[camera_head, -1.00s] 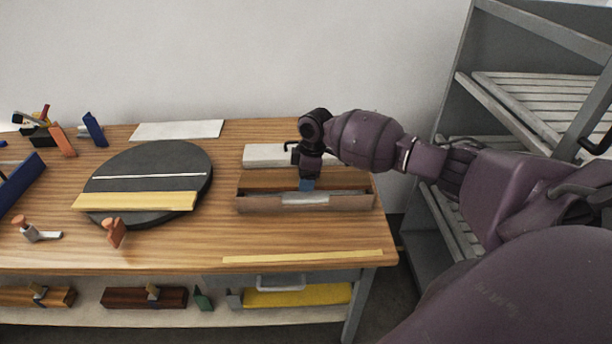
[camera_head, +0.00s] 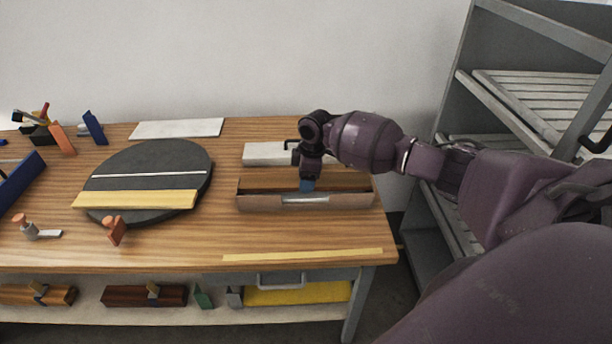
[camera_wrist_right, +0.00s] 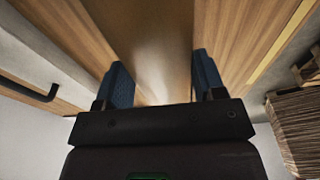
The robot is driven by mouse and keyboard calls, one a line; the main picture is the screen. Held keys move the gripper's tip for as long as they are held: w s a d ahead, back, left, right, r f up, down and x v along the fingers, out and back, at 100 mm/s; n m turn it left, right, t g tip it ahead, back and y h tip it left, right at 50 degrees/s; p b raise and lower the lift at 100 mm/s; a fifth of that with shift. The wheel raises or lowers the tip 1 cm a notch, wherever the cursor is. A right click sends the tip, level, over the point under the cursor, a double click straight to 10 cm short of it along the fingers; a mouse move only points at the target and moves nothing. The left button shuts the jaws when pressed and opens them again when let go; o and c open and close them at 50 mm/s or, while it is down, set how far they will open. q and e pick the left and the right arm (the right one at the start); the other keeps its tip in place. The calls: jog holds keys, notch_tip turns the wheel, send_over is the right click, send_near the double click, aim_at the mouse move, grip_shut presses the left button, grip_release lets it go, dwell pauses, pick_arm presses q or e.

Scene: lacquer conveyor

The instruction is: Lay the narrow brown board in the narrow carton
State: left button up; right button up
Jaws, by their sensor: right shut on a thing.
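The narrow carton (camera_head: 255,203) is a long, low cardboard box lying on the right part of the bench, with a pale label on its front wall. The narrow brown board (camera_head: 346,183) shows as a brown strip behind that front wall, lying lengthwise along the carton. My right gripper (camera_head: 306,186) points down over the carton's middle and is shut on the board. In the right wrist view the board (camera_wrist_right: 150,45) runs between the blue fingers (camera_wrist_right: 160,75). The front wall hides the board's lower part, so I cannot tell whether it touches the bottom. My left gripper is not in view.
A white box (camera_head: 262,154) lies just behind the carton. A black round turntable (camera_head: 150,160) with a yellow board (camera_head: 135,201) stands to the left. A yellow strip (camera_head: 300,256) lies along the front edge. A grey rack (camera_head: 540,100) stands at right. Bench between turntable and carton is clear.

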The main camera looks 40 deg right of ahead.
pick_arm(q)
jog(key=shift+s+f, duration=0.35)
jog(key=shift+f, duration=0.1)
pick_arm(e)
jog(key=shift+f, duration=0.7)
pick_arm(q)
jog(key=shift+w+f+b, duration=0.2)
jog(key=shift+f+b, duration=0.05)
jog(key=shift+b, duration=0.25)
pick_arm(e)
jog(key=shift+f, duration=0.8)
jog(key=o, duration=0.6)
jog(key=shift+c, duration=0.2)
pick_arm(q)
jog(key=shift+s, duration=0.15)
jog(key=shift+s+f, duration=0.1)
pick_arm(e)
jog(key=o, duration=0.6)
jog(key=shift+r, duration=0.1)
